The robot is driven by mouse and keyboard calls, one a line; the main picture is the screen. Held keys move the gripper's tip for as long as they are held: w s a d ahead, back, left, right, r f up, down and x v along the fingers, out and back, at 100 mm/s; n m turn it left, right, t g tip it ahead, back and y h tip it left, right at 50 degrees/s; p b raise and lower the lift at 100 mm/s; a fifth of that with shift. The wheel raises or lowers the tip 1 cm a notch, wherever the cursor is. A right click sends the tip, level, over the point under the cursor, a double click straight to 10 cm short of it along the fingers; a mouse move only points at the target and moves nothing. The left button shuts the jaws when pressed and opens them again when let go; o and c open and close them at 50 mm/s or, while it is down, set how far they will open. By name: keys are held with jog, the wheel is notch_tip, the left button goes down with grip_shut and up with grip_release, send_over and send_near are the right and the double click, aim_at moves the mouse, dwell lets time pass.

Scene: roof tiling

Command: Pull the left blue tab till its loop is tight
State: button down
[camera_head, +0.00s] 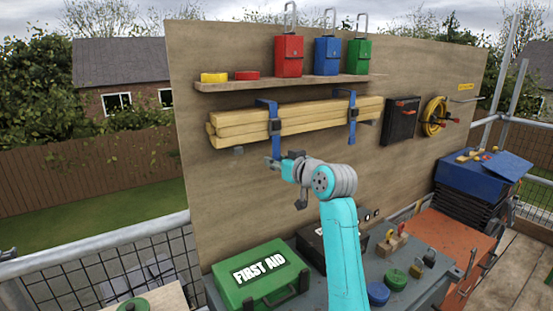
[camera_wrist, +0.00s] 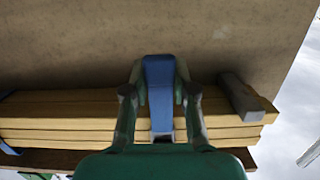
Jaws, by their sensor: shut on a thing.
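The left blue strap (camera_head: 270,107) loops around a stack of timber battens (camera_head: 315,117) on the wall board in the head view. A dark buckle (camera_head: 275,127) sits on its front. Its blue tab (camera_head: 275,147) hangs below the buckle, with my gripper (camera_head: 274,161) at its lower end. In the wrist view my gripper (camera_wrist: 160,75) is shut on the blue tab (camera_wrist: 160,100), one finger on each side. How tight the loop is cannot be told. The right blue strap (camera_head: 352,115) circles the battens farther along.
A black case (camera_head: 400,120) and a yellow coil (camera_head: 434,116) hang to the right. Below are a green first aid box (camera_head: 262,275) and a grey bench. A bracket (camera_wrist: 240,97) is close beside my gripper.

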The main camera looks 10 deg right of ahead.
jog(key=shift+f, duration=1.85)
jog(key=shift+c, duration=1.8)
grip_release()
jog(key=f+v, duration=0.1)
jog(key=v, duration=0.5)
jog(key=shift+s+d, duration=0.1)
